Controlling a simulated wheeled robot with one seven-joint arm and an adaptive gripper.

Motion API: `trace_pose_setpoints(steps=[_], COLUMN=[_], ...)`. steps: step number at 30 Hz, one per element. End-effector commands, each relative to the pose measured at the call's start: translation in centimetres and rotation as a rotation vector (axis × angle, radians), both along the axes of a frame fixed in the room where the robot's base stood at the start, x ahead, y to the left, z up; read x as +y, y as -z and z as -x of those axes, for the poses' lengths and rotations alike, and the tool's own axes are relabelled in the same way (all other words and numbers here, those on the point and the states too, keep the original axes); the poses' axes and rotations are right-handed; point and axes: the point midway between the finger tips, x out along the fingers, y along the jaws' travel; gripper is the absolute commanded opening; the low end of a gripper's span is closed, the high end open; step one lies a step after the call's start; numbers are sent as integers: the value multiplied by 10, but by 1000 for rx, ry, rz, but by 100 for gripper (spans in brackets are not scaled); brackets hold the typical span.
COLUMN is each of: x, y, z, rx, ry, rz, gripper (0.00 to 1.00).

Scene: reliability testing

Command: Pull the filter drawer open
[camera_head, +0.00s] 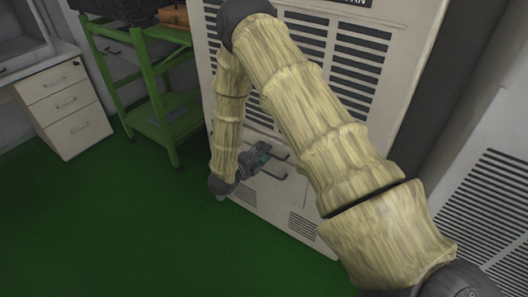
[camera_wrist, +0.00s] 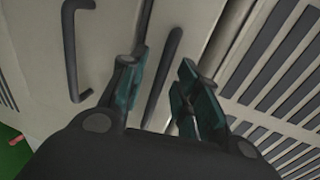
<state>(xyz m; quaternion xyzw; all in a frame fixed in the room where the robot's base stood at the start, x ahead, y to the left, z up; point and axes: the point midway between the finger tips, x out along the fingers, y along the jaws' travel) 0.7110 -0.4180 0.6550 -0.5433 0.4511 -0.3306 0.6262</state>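The tall light-grey cabinet (camera_head: 290,212) has a low front section with a dark bar handle (camera_head: 272,174), partly hidden by my arm. My gripper (camera_head: 262,156) is at this front, close to the handles. In the wrist view, my gripper (camera_wrist: 160,80) is open, with its teal-padded fingers apart. A dark bar handle (camera_wrist: 163,70) runs between the fingers, with room visible on the right side; I cannot tell whether a finger touches it. A second dark handle (camera_wrist: 69,50) is to the left, outside the fingers. Which handle belongs to the filter drawer is not marked. No panel is visibly pulled out.
Louvred vents (camera_head: 360,60) cover the cabinet's upper front. A green metal cart (camera_head: 165,125) and a white drawer unit (camera_head: 70,110) stand at the left. Another vented grey unit (camera_head: 500,200) is at the right. The green floor (camera_head: 130,230) before the cabinet is clear.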

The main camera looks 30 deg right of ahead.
Motion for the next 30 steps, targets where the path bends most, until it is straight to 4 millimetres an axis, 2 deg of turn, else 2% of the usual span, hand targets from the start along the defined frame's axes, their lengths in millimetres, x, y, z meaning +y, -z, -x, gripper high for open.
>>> trace_pose_setpoints(steps=[6, 14, 20, 30], x=[-11, -12, -12, -9], y=[3, 3, 3, 3], z=[-4, -5, -5, -4], rx=[0, 1, 1, 1], ry=[1, 0, 0, 0], rz=[0, 0, 0, -1], gripper=[32, 32, 0, 0])
